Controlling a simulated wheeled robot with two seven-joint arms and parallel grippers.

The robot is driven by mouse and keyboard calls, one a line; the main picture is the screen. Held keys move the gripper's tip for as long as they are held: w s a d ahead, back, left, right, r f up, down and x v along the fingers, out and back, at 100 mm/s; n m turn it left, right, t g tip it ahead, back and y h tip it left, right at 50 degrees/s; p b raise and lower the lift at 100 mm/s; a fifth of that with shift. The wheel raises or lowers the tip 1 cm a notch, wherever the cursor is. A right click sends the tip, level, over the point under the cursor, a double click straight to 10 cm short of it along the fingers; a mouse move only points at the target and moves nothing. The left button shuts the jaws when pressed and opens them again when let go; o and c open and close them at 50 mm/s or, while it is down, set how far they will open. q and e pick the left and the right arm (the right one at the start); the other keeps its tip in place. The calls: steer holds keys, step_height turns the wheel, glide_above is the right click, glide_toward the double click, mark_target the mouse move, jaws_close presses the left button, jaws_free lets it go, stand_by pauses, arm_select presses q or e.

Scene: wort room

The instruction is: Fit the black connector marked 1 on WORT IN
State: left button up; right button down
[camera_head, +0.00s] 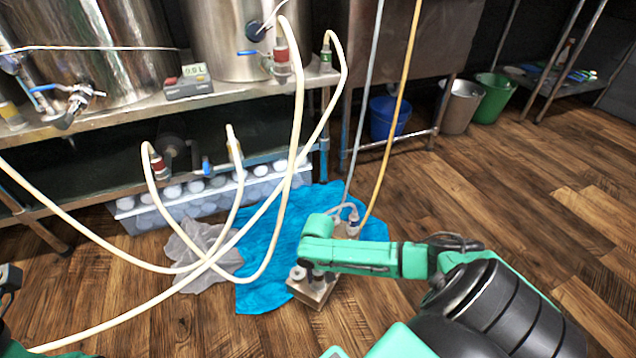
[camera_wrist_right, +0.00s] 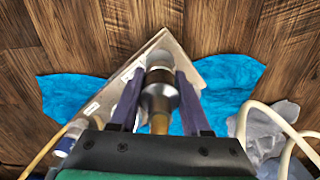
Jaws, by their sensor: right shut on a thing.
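A metal plate unit (camera_head: 318,298) lies on a blue cloth (camera_head: 262,275) on the floor. In the right wrist view its pale top (camera_wrist_right: 180,52) carries small white labels (camera_wrist_right: 92,108), too small to read. My right gripper (camera_wrist_right: 159,92) is shut on a dark grey and silver connector (camera_wrist_right: 158,97) with a brownish tail. The connector is over the unit; I cannot tell whether it touches a port, and no number shows on it. In the head view my right gripper (camera_head: 317,272) is low over the unit and hides part of it. My left gripper's jaws are out of view.
Pale hoses (camera_head: 296,130) loop across the left and middle. A grey cloth (camera_head: 205,250) and a tub of white round things (camera_head: 190,208) lie left of the blue cloth. A steel bench (camera_head: 115,115) with kettles stands behind. The wooden floor at right is clear.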

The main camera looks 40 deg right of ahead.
steer(key=shift+f+b, duration=0.6)
steer(key=shift+f, duration=0.75)
stand_by(0.5)
steer(key=shift+c, duration=1.4)
jaws_free()
